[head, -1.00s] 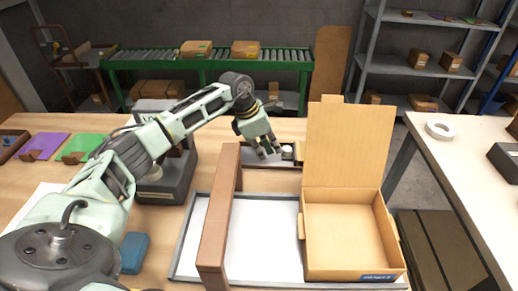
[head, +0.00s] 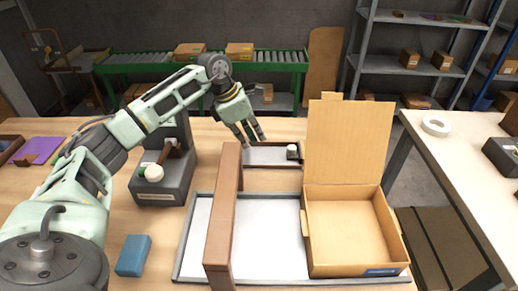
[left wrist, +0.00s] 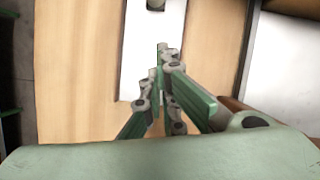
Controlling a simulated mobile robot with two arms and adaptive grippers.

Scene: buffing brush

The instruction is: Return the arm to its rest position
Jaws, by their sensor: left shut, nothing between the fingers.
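My left arm reaches in from the left of the head view. A small dark piece with a pale round top (head: 293,152), perhaps the brush, stands at the right end of that tray, apart from the fingers. Its top also shows at the upper edge of the left wrist view (left wrist: 156,4). My right gripper is not in view.
An open cardboard box (head: 346,231) stands on a large white tray (head: 265,225), with a brown raised bar (head: 221,215) across the tray's left part. A grey stand (head: 168,180) with a pale-knobbed tool and a blue block (head: 133,255) are to the left. A side table (head: 465,165) is right.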

